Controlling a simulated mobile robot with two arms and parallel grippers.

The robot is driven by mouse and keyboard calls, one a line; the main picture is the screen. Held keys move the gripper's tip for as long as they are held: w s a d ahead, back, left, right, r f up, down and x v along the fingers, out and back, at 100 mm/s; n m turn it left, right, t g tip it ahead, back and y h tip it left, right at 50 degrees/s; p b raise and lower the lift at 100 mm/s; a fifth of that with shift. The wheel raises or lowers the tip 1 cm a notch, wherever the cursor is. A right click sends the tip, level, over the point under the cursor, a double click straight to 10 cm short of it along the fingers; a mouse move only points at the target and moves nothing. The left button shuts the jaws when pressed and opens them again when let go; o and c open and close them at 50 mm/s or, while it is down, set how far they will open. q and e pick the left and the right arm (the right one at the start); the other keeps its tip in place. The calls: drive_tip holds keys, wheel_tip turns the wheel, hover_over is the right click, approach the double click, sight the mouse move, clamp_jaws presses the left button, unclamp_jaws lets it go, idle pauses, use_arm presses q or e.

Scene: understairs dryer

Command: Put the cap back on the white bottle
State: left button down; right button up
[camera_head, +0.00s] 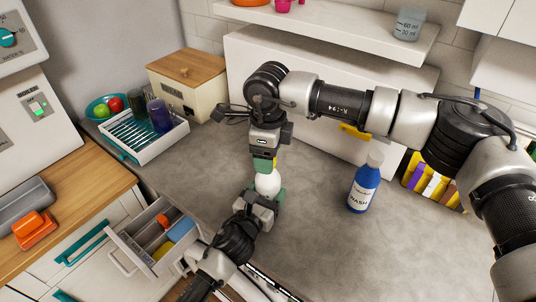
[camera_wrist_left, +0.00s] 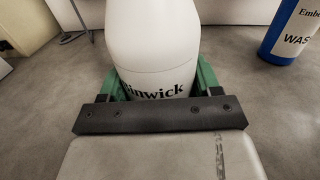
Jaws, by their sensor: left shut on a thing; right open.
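The white bottle (camera_head: 268,183) stands upright on the grey worktop. My left gripper (camera_head: 264,198) is shut on its lower body, and in the left wrist view the white bottle (camera_wrist_left: 155,45) sits between the green fingers of the left gripper (camera_wrist_left: 155,92). My right gripper (camera_head: 265,164) is open and points down right over the bottle's top. Its green fingers hide the bottle's neck. A small yellow patch (camera_head: 275,161) shows at these fingers; I cannot tell for sure whether it is the cap. The bottle's top is outside the left wrist view.
A blue bottle (camera_head: 364,185) with a white top stands to the right, also in the left wrist view (camera_wrist_left: 291,28). A white dish rack (camera_head: 150,148) and a wooden-lidded box (camera_head: 188,82) stand at the left. An open drawer (camera_head: 150,262) holds several items. The worktop between is clear.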

wheel_tip(320, 180, up, 11)
drive_tip(key=shift+r, duration=0.15)
use_arm(q)
drive_tip(key=shift+c, duration=0.7)
unclamp_jaws()
drive_tip(key=b+v, duration=0.1)
drive_tip(key=v, duration=0.9)
drive_tip(key=shift+s+a+b, duration=0.2)
drive_tip(key=shift+s+b, duration=0.15)
use_arm(e)
drive_tip(key=shift+f, duration=0.85)
